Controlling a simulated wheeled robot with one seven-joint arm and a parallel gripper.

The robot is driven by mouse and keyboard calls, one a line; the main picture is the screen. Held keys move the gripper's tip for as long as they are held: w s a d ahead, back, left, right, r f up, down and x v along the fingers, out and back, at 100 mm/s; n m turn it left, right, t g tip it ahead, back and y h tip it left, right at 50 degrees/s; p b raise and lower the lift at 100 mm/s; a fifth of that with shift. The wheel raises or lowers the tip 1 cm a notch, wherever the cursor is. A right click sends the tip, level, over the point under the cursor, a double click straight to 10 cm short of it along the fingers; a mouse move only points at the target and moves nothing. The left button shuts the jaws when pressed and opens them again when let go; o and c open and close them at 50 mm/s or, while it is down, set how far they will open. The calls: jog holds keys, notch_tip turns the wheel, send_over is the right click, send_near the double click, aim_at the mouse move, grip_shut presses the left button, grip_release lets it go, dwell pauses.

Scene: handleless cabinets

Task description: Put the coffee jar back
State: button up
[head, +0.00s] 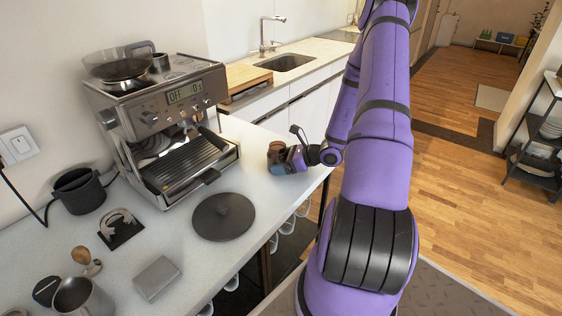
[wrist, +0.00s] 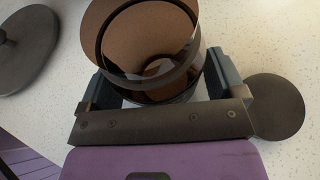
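The coffee jar, a brown see-through glass jar (head: 276,150), is at the right edge of the white counter, to the right of the coffee machine. In the wrist view the jar (wrist: 150,45) fills the upper middle, and its round rim and inside show. My gripper (head: 289,158) reaches it from the right. In the wrist view the fingers of my gripper (wrist: 158,88) lie against both sides of the jar's lower part, with no clear gap. I cannot tell whether the jar rests on the counter or is slightly raised.
A silver coffee machine (head: 165,120) stands at the back. A flat dark disc with a knob (head: 223,216) lies in front of it. A black cup (head: 80,190), a metal pitcher (head: 82,296) and a grey box (head: 156,277) are at the left. Counter (head: 262,195) between disc and jar is clear.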

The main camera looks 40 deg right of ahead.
jog(key=shift+o, duration=0.5)
jog(key=shift+r, duration=0.1)
jog(key=shift+s+d+r, duration=0.1)
jog(key=shift+s, duration=0.05)
jog(key=v, duration=1.1)
jog(key=shift+s+r, duration=0.15)
jog(key=shift+r, duration=0.35)
jog(key=w+a+r+n+g, duration=0.2)
jog(key=a+r+n+g, duration=0.7)
jog(key=a+r+n, duration=0.8)
jog(key=s+a+r+n+t+h, duration=0.2)
jog(key=s+a+r+n+h, duration=0.4)
jog(key=s+a+r+n, duration=0.7)
notch_tip(320, 180, up, 3)
jog(key=shift+s+a+t+h, duration=0.3)
jog(key=shift+s+a+h, duration=0.1)
jog(key=shift+s, duration=0.55)
